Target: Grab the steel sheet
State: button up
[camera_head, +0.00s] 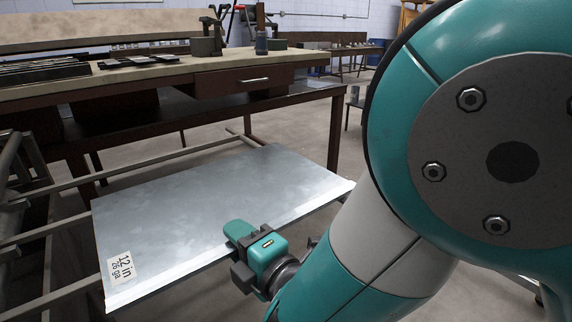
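The steel sheet (205,200) is a large, flat grey metal rectangle in the head view, with a bright folded-looking front edge. It lies roughly level on a rack of metal rails. A label (121,268) reading "12 in 26 ga" is on its near left corner. My gripper (240,254), teal and dark grey, is at the front edge of the sheet, right of its middle. It overlaps that edge in the picture. The fingertips are partly hidden by the gripper body, so I cannot tell whether they are open, shut or touching the sheet.
A wooden workbench (145,77) with a drawer (243,81) stands behind the sheet, with tools on top. Rack rails (50,240) run under and left of the sheet. My arm covers much of the right side. Bare concrete floor shows between bench and arm.

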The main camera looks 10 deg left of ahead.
jog(key=shift+a, duration=0.2)
grip_shut()
jog(key=shift+r, duration=0.15)
dwell(1.1)
